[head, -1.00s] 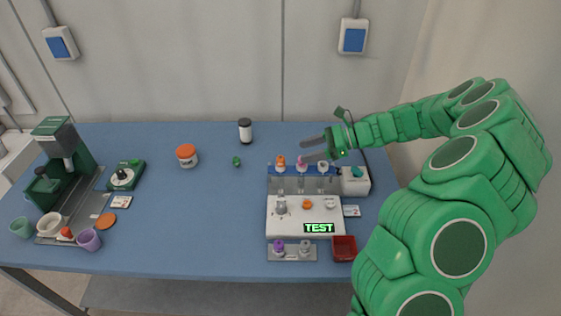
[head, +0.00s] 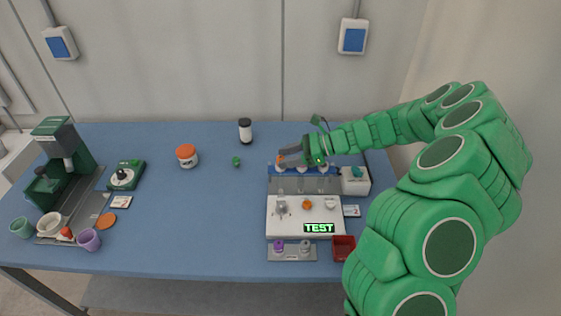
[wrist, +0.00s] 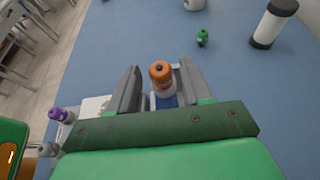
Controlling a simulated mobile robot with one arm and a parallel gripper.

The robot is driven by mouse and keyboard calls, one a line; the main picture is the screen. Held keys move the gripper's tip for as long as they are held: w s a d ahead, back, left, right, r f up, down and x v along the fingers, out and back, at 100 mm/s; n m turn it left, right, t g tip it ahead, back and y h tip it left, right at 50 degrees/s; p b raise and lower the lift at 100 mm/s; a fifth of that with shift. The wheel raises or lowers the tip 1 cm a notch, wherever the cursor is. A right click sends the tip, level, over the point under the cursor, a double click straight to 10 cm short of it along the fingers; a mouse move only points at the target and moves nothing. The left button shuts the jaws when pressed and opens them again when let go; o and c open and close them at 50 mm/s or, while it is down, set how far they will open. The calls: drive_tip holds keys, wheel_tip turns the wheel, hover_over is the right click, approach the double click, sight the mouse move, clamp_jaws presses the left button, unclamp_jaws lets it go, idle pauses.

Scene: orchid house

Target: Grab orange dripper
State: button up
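The orange dripper (wrist: 160,73) has an orange top on a clear or white lower part and stands upright between my fingers in the wrist view. In the head view only a bit of the orange dripper (head: 279,160) shows at the left end of the blue rack (head: 272,170). My gripper (wrist: 159,68) is open, with one finger on each side of the dripper; a gap shows on the left, and the right finger is close to it. In the head view my gripper (head: 288,156) hides most of the dripper and the others in the rack.
A white station with a TEST display (head: 319,228) stands in front of the rack. A small green object (head: 236,161), an orange-lidded jar (head: 187,156) and a black-capped white cylinder (head: 245,131) stand to the left.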

clamp_jaws()
